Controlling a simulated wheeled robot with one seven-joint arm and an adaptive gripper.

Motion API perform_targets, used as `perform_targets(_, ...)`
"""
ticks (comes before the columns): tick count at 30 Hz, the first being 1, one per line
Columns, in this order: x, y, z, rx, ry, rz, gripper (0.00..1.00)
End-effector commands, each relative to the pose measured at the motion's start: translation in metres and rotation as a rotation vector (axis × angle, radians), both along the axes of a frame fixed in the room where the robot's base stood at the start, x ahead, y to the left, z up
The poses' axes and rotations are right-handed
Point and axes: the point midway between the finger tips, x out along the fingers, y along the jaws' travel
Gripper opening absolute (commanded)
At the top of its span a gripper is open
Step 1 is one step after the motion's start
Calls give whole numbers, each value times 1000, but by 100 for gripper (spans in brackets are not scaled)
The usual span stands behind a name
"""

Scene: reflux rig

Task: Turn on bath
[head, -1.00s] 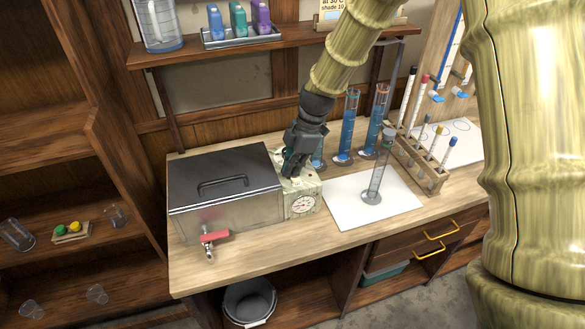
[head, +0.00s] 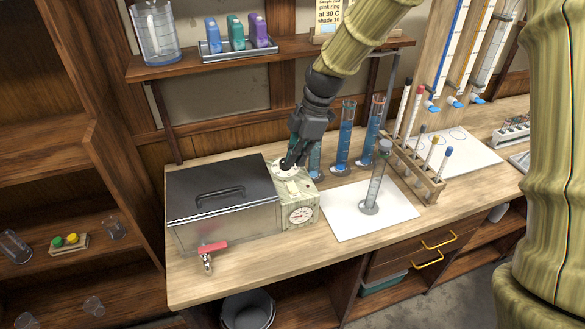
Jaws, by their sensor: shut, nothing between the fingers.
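The bath is a metal tank (head: 205,232) with a dark lid and handle (head: 221,195), standing on the left of the bench. A red-handled tap (head: 209,251) is on its front. A pale mottled control box (head: 301,199) with a round dial (head: 301,215) is joined to the bath's right side. My gripper (head: 287,166) is shut and empty, pointing down at the top of the control box. Its fingertips are at or just above a pale part on the box's top; I cannot tell whether they touch. The fingers partly hide the box's top.
Several blue-filled cylinders (head: 343,140) stand close behind and right of my gripper. Another cylinder (head: 376,178) stands on a white sheet (head: 342,228). A wooden rack (head: 421,178) holds tubes farther right. A shelf (head: 178,66) with bottles hangs above. The front bench strip is clear.

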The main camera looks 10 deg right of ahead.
Motion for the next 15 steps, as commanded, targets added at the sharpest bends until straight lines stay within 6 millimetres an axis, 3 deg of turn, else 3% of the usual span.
perform_targets(9,-6,-12,35,1,-1,1,0)
perform_targets(15,-8,-15,45,0,0,0,0)
